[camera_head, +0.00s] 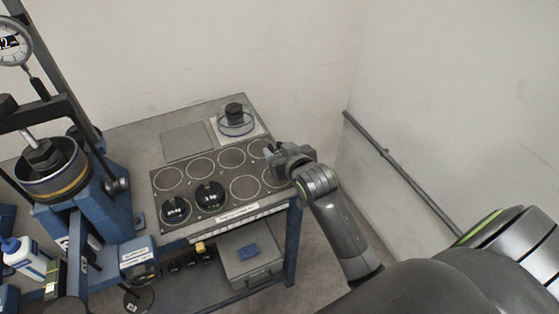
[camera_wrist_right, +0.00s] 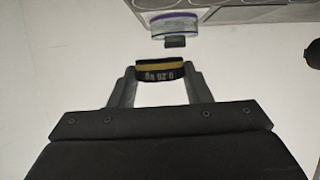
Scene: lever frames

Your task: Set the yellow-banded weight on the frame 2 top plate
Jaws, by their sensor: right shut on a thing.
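My right gripper (camera_head: 270,151) is above the right edge of the dark weight tray (camera_head: 215,219). In the wrist view it (camera_wrist_right: 158,80) is shut on a small black weight with a yellow band (camera_wrist_right: 156,68), whose printed label is upside down. The weight is hard to make out in the head view. A blue lever frame (camera_head: 95,205) stands at the left, with a yellow-ringed cell (camera_head: 62,186) and a dark block inside it. I cannot tell whether this is frame 2, and no top plate is clearly identifiable. My left gripper is not in view.
Two black weights (camera_head: 176,209) (camera_head: 209,194) sit in front-row circles of the tray; several other circles are empty. A clear dish (camera_head: 236,124) with a black block stands at the back right. A dial gauge (camera_head: 13,44) hangs at upper left. A wall rail (camera_head: 400,172) runs at right.

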